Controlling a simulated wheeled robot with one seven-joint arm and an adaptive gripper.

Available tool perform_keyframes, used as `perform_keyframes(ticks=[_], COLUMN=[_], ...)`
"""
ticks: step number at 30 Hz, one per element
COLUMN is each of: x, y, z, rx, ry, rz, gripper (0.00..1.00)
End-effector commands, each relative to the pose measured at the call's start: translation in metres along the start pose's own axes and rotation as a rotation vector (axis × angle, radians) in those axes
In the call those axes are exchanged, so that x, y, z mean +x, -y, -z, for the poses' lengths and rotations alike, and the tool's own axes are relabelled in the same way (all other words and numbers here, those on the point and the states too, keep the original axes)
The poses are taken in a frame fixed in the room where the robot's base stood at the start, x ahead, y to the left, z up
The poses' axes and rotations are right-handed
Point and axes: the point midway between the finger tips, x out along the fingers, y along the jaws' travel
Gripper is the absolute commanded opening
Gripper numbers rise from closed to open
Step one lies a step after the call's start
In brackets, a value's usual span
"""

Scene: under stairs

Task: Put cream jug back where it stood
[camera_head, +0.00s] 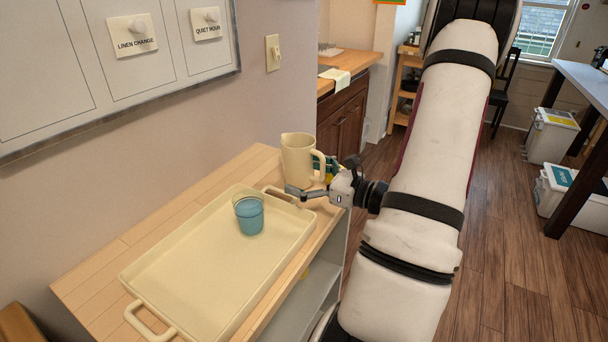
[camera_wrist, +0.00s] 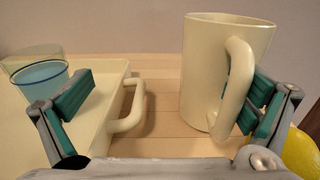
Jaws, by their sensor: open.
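The cream jug (camera_head: 296,158) stands upright on the wooden top at the far end, just beyond the cream tray (camera_head: 190,270). In the wrist view the jug (camera_wrist: 205,65) fills the right side, its handle towards me. My gripper (camera_head: 312,181) is beside the jug and the tray's far handle. Its fingers are spread wide in the wrist view (camera_wrist: 172,95). The right finger is close behind the jug's handle; I cannot tell whether they touch. The left finger is over the tray's edge, in front of the glass. Nothing is held between the fingers.
A glass of blue liquid (camera_head: 249,215) stands on the tray near its far end. A yellow fruit (camera_wrist: 300,153) lies at the right, close to my right finger. A wall with a framed board (camera_head: 120,60) borders the wooden top.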

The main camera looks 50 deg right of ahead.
Motion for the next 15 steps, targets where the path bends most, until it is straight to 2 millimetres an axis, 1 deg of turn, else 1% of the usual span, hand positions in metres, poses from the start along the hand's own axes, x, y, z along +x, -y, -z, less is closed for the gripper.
perform_keyframes(ticks=[4,7,11,15], x=[-0.004,-0.016,-0.040,-0.070], y=[0.001,0.001,0.002,0.001], z=[-0.001,0.000,0.000,0.000], rx=[-0.002,-0.002,-0.002,-0.002], ry=[0.001,-0.001,-0.001,0.000], rz=[0.002,0.004,0.006,0.005], gripper=[1.00,1.00,1.00,1.00])
